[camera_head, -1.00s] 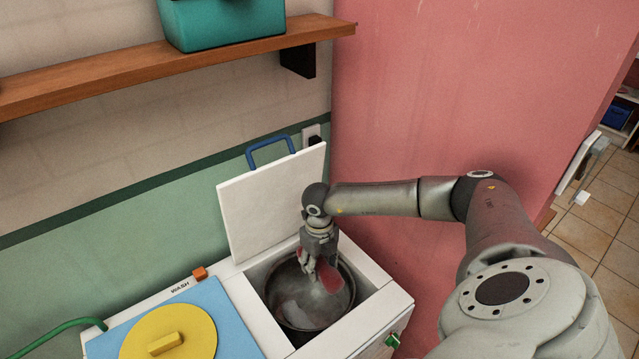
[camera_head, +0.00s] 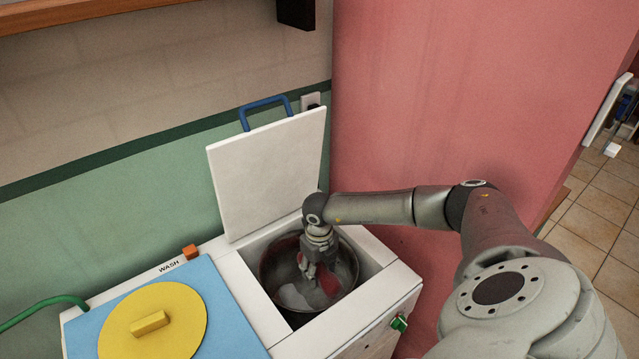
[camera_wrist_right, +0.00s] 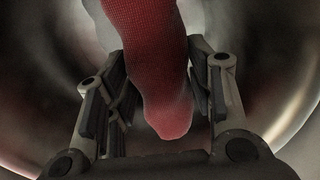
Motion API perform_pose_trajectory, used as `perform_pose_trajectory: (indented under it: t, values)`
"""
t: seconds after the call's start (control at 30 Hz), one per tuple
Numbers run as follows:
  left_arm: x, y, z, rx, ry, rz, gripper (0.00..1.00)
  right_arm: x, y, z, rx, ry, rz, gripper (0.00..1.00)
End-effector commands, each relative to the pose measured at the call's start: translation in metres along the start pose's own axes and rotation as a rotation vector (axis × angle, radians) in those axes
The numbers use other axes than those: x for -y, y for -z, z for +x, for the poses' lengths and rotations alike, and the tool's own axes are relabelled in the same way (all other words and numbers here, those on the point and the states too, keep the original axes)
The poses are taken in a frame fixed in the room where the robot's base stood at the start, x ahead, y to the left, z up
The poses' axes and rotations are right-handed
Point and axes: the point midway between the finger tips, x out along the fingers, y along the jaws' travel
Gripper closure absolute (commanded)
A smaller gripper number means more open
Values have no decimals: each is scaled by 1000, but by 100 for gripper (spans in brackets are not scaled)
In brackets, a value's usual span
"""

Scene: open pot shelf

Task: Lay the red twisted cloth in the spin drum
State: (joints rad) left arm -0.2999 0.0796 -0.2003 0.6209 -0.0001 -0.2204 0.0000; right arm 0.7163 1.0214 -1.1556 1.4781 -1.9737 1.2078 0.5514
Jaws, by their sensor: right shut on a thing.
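The red twisted cloth (camera_wrist_right: 150,60) hangs between the two fingers of my right gripper (camera_wrist_right: 160,90) in the right wrist view. My right gripper (camera_head: 312,272) is shut on it, down inside the mouth of the spin drum. A bit of the red cloth (camera_head: 329,281) shows beside the fingers in the head view. The spin drum (camera_head: 350,262) is a round metal tub in the right part of the white machine, its white lid (camera_head: 268,170) standing open behind. Whether the cloth touches the drum's bottom cannot be told. My left gripper is not in view.
The wash side has a blue top (camera_head: 215,310) and a yellow round lid (camera_head: 150,325) with a knob. A green hose (camera_head: 40,312) runs at the left. A pink wall (camera_head: 430,100) stands close at the right. A wooden shelf (camera_head: 80,18) is above.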

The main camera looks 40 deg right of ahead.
Motion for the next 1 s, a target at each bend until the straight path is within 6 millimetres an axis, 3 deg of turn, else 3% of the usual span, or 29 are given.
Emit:
perform_pose_trajectory:
  t: [0.03, 0.6, 1.0]
  values:
    - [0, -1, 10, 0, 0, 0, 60, 0, 0, 11, 0, 0, 0, 81]
    - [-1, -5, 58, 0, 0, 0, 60, -1, -1, 75, 1, -2, 0, 81]
    - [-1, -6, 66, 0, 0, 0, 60, -1, -1, 87, 2, -1, 0, 81]
